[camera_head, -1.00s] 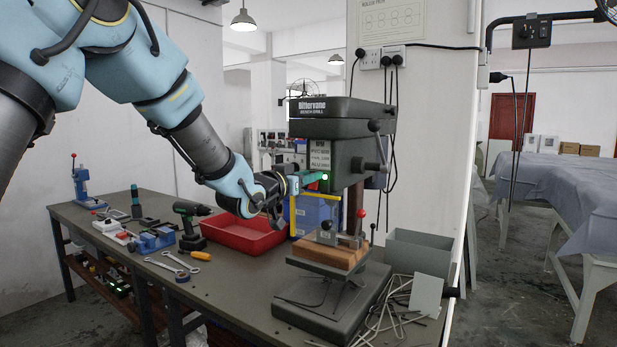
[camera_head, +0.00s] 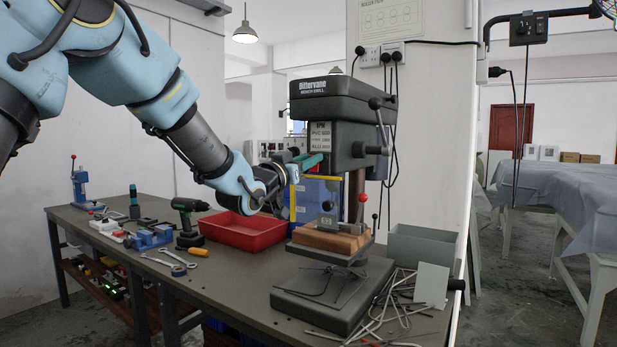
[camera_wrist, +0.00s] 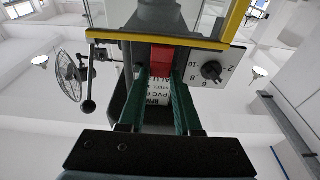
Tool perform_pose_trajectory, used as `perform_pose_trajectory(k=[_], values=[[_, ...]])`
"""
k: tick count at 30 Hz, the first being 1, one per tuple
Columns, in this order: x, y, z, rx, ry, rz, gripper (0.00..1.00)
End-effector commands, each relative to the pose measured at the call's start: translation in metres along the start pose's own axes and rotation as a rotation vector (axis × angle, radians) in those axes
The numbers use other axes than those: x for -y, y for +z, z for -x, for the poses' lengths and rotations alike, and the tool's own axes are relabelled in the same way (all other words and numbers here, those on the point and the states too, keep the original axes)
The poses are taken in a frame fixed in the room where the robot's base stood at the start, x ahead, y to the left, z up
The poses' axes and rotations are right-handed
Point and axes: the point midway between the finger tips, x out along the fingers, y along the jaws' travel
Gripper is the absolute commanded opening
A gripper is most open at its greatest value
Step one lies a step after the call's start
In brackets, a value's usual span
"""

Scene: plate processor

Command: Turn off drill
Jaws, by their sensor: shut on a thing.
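The dark grey bench drill (camera_head: 345,105) stands on the workbench, with its head raised on a column. A wooden block (camera_head: 330,238) sits on its table under the head. My gripper (camera_head: 316,159) reaches in from the left, its teal fingers against the lower front of the drill head. In the wrist view, the green fingers of my gripper (camera_wrist: 160,75) are closed at the two sides of a red switch block (camera_wrist: 161,56) on the drill. A dial (camera_wrist: 211,71) with numbers shows right of it.
A red tray (camera_head: 243,232) lies behind the drill's left side. A hand drill (camera_head: 188,220), wrenches (camera_head: 165,258) and small tools lie on the workbench (camera_head: 235,285) at left. A grey box (camera_head: 420,248) and loose rods stand at right. A yellow bar (camera_wrist: 236,22) is near the fingers.

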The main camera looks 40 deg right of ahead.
Motion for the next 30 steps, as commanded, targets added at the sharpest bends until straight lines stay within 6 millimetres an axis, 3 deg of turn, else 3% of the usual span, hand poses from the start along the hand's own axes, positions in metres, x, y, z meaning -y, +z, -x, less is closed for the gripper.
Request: perform_pose_trajectory(k=[6,26,27,30], values=[[0.0007,0.0091,0.0028,-0.083,-0.001,-0.001,0.0],[0.0003,0.003,0.003,-0.166,-0.001,-0.001,0.0],[0.0003,0.003,0.003,-0.166,-0.001,-0.001,0.35],[0.0003,0.0032,0.003,-0.166,0.0,-0.001,0.46]])
